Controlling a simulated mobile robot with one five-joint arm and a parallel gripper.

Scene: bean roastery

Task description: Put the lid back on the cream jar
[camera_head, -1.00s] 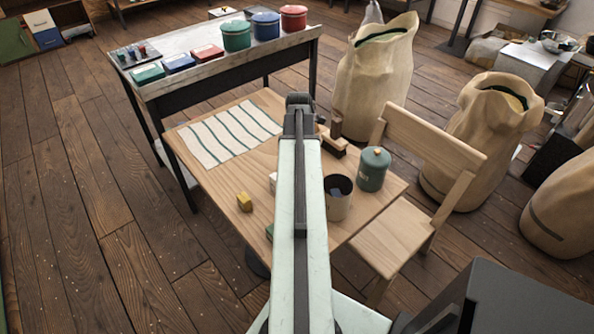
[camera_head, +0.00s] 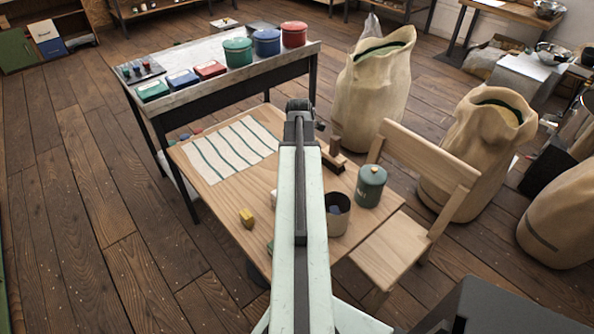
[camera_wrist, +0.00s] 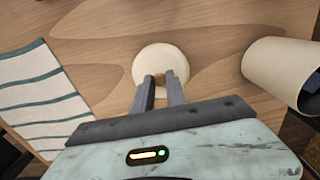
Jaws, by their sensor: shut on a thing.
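The round cream lid (camera_wrist: 155,60) with a brown knob is in the middle of the wrist view, over the wooden table. My gripper (camera_wrist: 161,82) is shut on the lid's knob. I cannot tell whether the lid touches the table. In the head view, my arm hides most of the lid and the fingertips. The cream jar (camera_head: 338,215) stands open on the table, right of my arm and partly behind it. In the wrist view the jar (camera_wrist: 270,75) is at the right, apart from the lid.
A lidded green canister (camera_head: 370,186) stands close to the jar's right. A brown wooden-handled tool (camera_head: 333,160) lies behind them. A striped cloth (camera_head: 230,151) covers the table's far left. A small yellow block (camera_head: 246,217) sits near the left edge. A wooden chair (camera_head: 415,170) is at the right.

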